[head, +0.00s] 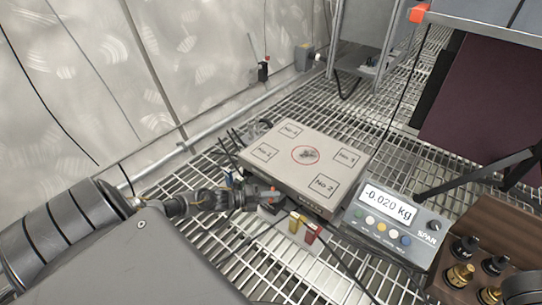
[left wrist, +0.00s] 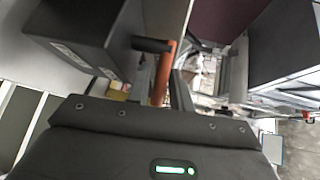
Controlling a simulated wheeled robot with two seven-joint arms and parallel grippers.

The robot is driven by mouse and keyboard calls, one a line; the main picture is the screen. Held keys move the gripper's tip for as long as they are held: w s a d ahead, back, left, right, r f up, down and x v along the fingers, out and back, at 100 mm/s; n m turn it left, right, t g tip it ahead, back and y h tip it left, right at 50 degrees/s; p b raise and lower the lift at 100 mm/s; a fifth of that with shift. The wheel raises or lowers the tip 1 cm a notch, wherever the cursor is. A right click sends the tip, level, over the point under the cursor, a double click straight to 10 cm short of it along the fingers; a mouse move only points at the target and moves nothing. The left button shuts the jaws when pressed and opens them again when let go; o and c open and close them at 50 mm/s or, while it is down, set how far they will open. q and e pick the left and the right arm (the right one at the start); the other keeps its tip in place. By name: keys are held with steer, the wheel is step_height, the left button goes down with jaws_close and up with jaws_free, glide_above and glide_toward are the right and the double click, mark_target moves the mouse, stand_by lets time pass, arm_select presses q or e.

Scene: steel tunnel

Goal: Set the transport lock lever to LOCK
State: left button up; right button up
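The weighing scale's flat platform (head: 325,150) has pads marked No 1 to No 4 and a red circle in the middle. My left gripper (head: 268,198) is low at its front left corner, beside a small orange-red piece (head: 273,188) that may be the lock lever. In the left wrist view, an orange-red bar (left wrist: 164,72) shows between the dark fingers of my left gripper (left wrist: 163,85); I cannot tell whether they press on it. No LOCK marking is readable. My right gripper is not in view.
A display box (head: 390,222) reading -0.020 kg stands right of the platform. Yellow and red blocks (head: 304,230) sit just in front. A wooden case with brass and black weights (head: 460,274) is at lower right. Cables run across the grating floor.

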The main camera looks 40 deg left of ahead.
arm_select(q)
jaws_close()
